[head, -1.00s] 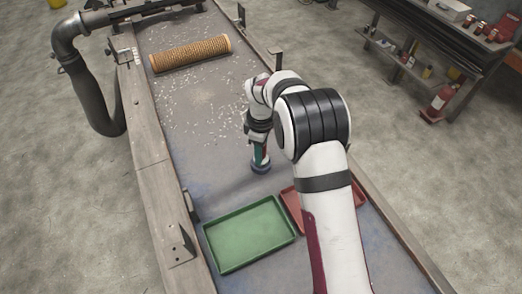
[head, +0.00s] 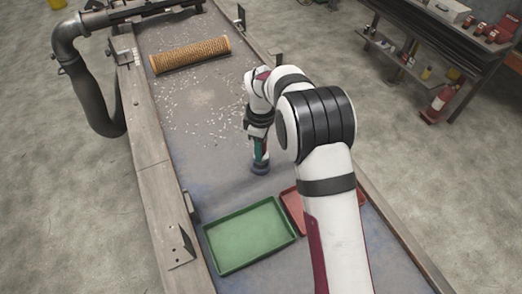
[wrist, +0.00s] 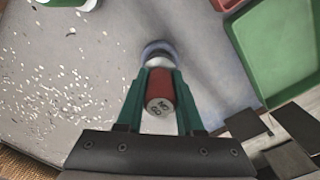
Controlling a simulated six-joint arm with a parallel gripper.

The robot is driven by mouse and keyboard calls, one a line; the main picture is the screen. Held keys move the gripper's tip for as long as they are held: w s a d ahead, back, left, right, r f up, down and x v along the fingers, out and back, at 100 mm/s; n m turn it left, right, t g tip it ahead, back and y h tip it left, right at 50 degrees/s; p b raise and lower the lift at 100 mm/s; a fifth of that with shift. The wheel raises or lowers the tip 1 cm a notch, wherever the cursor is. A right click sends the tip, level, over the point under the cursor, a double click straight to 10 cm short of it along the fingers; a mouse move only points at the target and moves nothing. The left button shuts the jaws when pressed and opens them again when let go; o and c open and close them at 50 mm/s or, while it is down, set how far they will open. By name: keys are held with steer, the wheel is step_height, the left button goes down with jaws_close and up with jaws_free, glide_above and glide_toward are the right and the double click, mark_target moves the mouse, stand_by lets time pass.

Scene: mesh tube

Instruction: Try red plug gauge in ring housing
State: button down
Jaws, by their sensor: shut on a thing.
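The red plug gauge (wrist: 160,88) is held between the green fingers of my gripper (wrist: 159,92), its pale marked end face towards the wrist camera. My gripper also shows in the head view (head: 260,150), pointing down and shut on the gauge. The ring housing (wrist: 158,50), a blue-grey ring, sits on the table at the gauge's far end; it also shows in the head view (head: 260,169). The gauge's pale lower part lines up with the ring. I cannot tell whether its tip is inside the ring or just above it.
A green tray (head: 248,234) and a red tray (head: 292,207), partly behind my arm, lie on the near table. An orange mesh tube (head: 190,54) lies at the far end. Pale chips scatter over the table's middle. A raised wooden edge (head: 160,190) runs along the left.

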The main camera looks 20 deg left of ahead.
steer(key=shift+r, duration=2.45)
